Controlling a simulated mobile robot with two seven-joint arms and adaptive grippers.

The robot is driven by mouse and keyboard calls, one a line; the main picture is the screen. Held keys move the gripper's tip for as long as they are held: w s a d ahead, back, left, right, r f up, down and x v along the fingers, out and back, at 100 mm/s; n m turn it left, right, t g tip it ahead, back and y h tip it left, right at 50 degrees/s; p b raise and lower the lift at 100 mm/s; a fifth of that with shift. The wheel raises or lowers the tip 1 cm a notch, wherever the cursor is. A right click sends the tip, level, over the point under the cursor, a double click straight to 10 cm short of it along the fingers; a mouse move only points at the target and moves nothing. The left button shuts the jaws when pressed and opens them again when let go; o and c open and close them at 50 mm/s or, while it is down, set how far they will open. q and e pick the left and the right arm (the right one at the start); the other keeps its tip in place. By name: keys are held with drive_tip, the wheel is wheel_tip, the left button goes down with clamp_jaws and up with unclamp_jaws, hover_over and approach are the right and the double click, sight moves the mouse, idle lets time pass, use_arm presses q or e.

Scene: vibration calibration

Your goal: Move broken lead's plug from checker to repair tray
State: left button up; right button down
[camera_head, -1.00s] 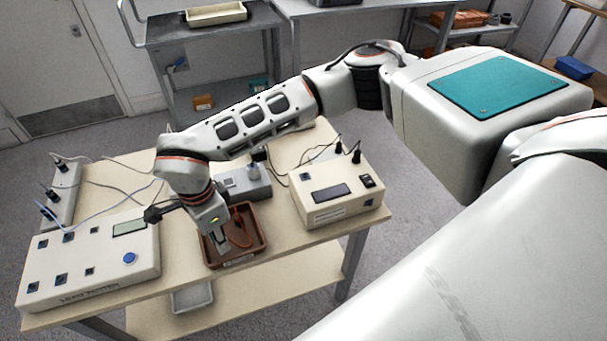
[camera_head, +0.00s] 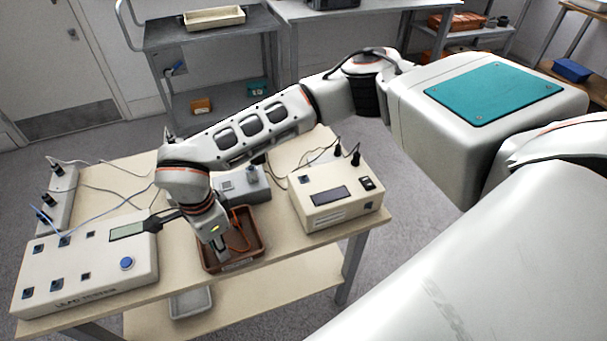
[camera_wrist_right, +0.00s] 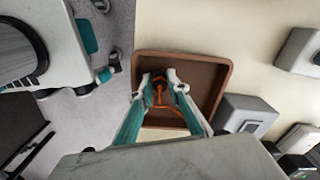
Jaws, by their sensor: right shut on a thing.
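The brown repair tray (camera_head: 256,254) sits at the front middle of the table; its rim also shows in the right wrist view (camera_wrist_right: 222,80). The cream checker (camera_head: 75,275), marked as a lead tester, with a blue button, is left of it. An orange lead (camera_head: 238,222) curls in the tray and shows in the right wrist view (camera_wrist_right: 168,105). My right gripper (camera_head: 223,256) points down into the tray. In the right wrist view its fingertips (camera_wrist_right: 160,82) are shut on the orange lead's plug, mostly hidden between them. My left gripper is not in view.
A cream box (camera_head: 335,195) with a dark display and black plugs stands right of the tray. A grey box (camera_head: 243,184) is behind it. A white socket strip (camera_head: 57,200) with leads lies at the left edge. Bare tabletop shows near the back left.

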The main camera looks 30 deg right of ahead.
drive_tip(key=shift+f, duration=0.25)
drive_tip(key=c, duration=1.8)
unclamp_jaws()
drive_tip(key=shift+c, duration=0.2)
drive_tip(key=shift+r+p, duration=1.45)
drive_tip(key=shift+r, duration=1.05)
